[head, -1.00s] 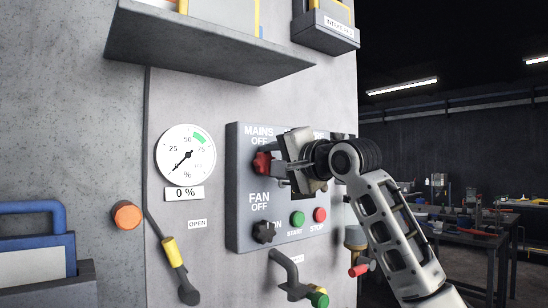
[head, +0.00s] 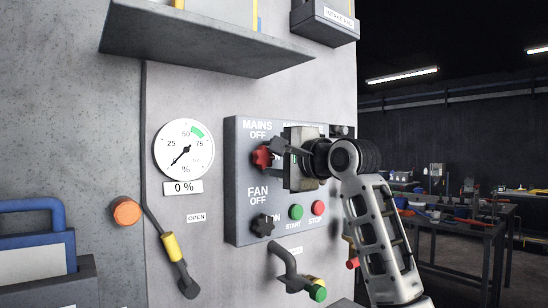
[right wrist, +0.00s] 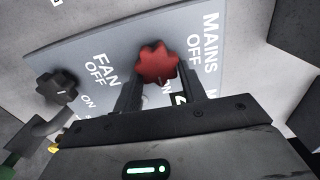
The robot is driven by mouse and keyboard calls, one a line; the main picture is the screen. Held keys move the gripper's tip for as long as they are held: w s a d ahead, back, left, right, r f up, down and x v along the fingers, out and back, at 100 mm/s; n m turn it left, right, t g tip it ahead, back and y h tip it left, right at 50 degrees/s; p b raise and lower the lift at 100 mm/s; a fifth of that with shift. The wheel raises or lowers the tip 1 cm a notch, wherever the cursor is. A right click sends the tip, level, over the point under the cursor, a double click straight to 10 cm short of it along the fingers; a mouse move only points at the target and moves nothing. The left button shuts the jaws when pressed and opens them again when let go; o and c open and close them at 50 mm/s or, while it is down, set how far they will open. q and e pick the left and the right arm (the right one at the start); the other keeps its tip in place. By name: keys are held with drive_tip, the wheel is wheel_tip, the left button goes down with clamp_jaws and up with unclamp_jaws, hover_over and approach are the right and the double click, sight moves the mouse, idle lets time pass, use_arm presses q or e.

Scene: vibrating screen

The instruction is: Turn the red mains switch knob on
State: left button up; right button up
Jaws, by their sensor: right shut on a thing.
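The red mains switch knob (head: 261,158) sits on the grey control panel (head: 238,222), below the white "MAINS OFF" lettering. It also shows in the right wrist view (right wrist: 157,63), as a lobed red knob between the two dark fingers. My right gripper (head: 273,153) reaches in from the right and is shut on this knob. In the right wrist view the fingers (right wrist: 158,76) stand on either side of it. The gripper hides the panel's upper middle and part of the lettering. My left gripper is not in view.
The black fan knob (head: 262,225) is below. A green start button (head: 296,212) and red stop button (head: 317,208) are beside it. A lever (head: 290,272) projects under the panel. A shelf (head: 190,45) overhangs above. The round gauge (head: 184,149) reads near zero.

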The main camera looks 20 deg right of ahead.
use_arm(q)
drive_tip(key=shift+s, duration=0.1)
use_arm(e)
drive_tip(key=shift+f, duration=0.1)
drive_tip(key=o, duration=1)
drive_tip(key=shift+c, duration=0.2)
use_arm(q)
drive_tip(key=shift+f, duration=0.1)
use_arm(e)
drive_tip(key=shift+s, duration=0.25)
use_arm(q)
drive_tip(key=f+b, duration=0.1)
drive_tip(key=b, duration=0.3)
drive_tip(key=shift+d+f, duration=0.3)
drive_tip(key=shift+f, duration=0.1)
use_arm(e)
drive_tip(key=v, duration=1.5)
drive_tip(key=shift+s, duration=0.25)
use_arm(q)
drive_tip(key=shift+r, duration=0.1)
use_arm(e)
drive_tip(key=shift+d, duration=0.15)
